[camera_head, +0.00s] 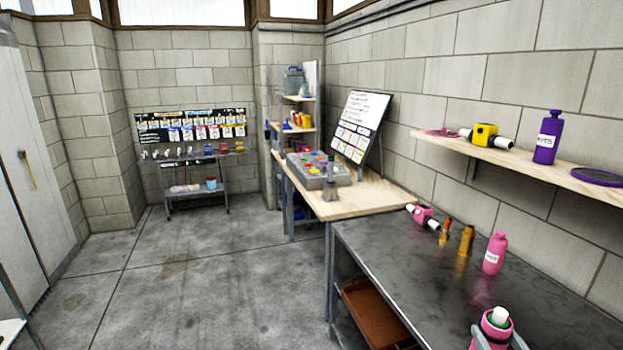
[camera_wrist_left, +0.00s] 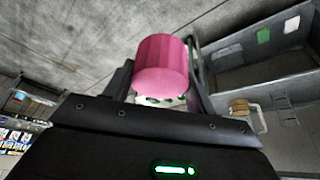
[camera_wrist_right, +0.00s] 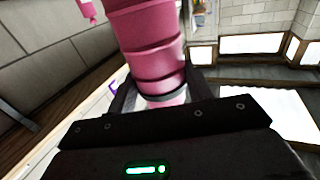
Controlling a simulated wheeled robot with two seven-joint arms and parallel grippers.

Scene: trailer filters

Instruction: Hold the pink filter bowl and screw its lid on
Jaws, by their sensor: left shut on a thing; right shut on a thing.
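A pink filter bowl (camera_head: 489,330) is at the bottom right of the head view, with a white, green-ringed piece standing out of its top. My right gripper's grey fingers (camera_head: 497,339) close around it. In the right wrist view the long, banded pink body (camera_wrist_right: 143,40) runs away from the fingers (camera_wrist_right: 158,100). In the left wrist view my left gripper (camera_wrist_left: 160,103) is shut on a short, ribbed pink cylinder, apparently the lid (camera_wrist_left: 160,65). White and green show just beside it between the fingers. The left gripper is outside the head view.
The dark worktable (camera_head: 445,265) bears a pink bottle (camera_head: 495,254), a pink pipe fitting (camera_head: 423,214) and orange-brown pieces (camera_head: 466,241). The wooden shelf (camera_head: 560,178) on the right wall holds a purple bottle (camera_head: 547,137) and a yellow fitting (camera_head: 484,134). The floor (camera_head: 200,275) at left is open.

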